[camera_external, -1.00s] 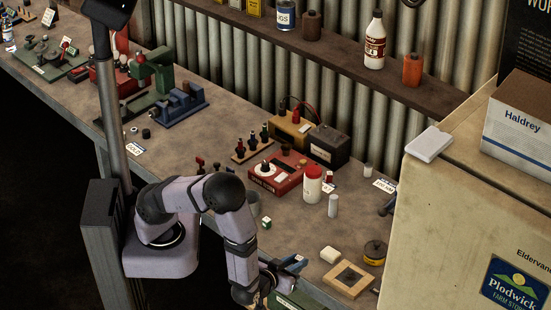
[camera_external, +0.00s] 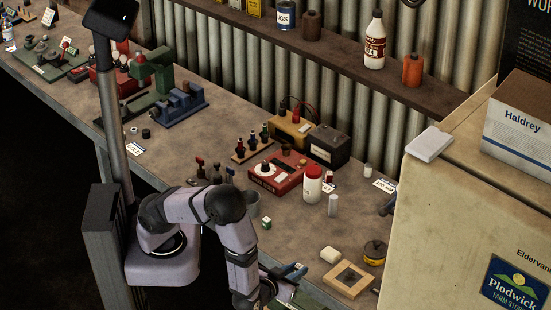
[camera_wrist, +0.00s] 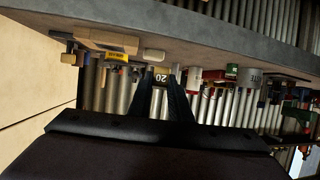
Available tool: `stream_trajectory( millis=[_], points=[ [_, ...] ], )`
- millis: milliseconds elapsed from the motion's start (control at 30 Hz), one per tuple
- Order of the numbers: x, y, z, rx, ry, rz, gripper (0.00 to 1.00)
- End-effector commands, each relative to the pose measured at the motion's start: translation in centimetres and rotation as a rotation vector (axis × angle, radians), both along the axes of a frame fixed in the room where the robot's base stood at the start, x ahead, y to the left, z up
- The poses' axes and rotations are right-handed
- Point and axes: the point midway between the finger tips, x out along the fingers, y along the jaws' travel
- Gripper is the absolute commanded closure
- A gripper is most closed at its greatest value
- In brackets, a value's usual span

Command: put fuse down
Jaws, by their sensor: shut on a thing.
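The fuse (camera_wrist: 160,78), a small yellowish piece marked 20, is between the dark fingertips of my gripper (camera_wrist: 161,84) in the wrist view. The gripper is shut on it. In the wrist view, which is turned over, the fuse shows close to the bench edge and in front of it; I cannot tell whether it touches anything. In the external view my arm reaches down at the front edge of the bench, and its lower end (camera_external: 262,291) is near the bottom of the picture. The fuse cannot be made out there.
A wooden frame (camera_external: 362,291), a white block (camera_external: 330,255) and a dark tin with yellow (camera_external: 375,252) sit on the bench right of my arm. A red meter box (camera_external: 277,180) and a white bottle with a red cap (camera_external: 312,186) stand farther back. A cream cabinet (camera_external: 450,220) bounds the right.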

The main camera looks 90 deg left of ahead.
Motion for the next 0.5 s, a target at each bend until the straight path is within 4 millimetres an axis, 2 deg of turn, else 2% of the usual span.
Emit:
stream_trajectory(
  millis=[267, 367, 500],
  points=[
    [0.0, 0.0, 0.2, -0.001, -0.001, -0.001, 1.00],
    [0.0, 0.0, 0.9, -0.001, -0.002, 0.000, 1.00],
    [0.0, 0.0, 2.8, -0.003, -0.004, 0.000, 1.00]
  ],
)
